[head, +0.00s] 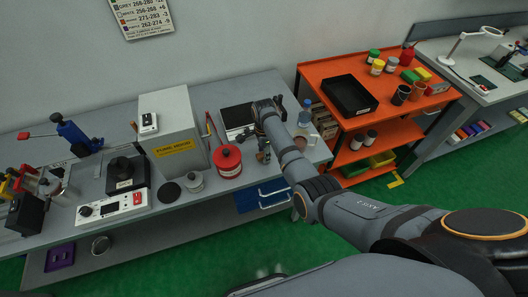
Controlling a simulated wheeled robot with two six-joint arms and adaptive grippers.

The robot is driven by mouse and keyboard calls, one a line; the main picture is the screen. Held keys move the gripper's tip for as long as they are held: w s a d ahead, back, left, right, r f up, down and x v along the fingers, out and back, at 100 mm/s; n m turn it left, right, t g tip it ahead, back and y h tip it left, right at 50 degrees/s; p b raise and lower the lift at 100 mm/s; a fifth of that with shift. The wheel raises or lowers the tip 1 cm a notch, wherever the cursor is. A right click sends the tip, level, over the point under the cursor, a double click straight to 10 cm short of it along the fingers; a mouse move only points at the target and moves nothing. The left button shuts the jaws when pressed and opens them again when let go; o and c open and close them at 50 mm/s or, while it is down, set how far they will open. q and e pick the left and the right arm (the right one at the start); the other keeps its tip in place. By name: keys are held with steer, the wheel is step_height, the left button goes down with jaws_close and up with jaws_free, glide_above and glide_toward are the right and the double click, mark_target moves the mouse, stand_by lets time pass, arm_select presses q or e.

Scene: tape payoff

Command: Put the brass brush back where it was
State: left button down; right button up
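My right arm reaches in from the lower right. Its gripper (263,154) points down over the right part of the grey bench (90,138), just right of a red round tin (229,158). The fingers are small and dark here, so I cannot tell whether they are open or shut, or whether they hold anything. I cannot make out the brass brush for certain; it may be hidden by the arm or too small to tell. My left gripper is not in view.
A white box (168,125) with a yellow label stands left of the tin. A device with a white front panel (112,207) and a blue press (75,135) stand farther left. A bottle (305,115) is right of the arm. An orange cart (322,70) carries a black tray (350,95).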

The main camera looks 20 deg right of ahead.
steer(key=shift+r, duration=0.5)
step_height(320, 180, up, 12)
steer(key=b, duration=0.1)
steer(key=shift+f, duration=0.25)
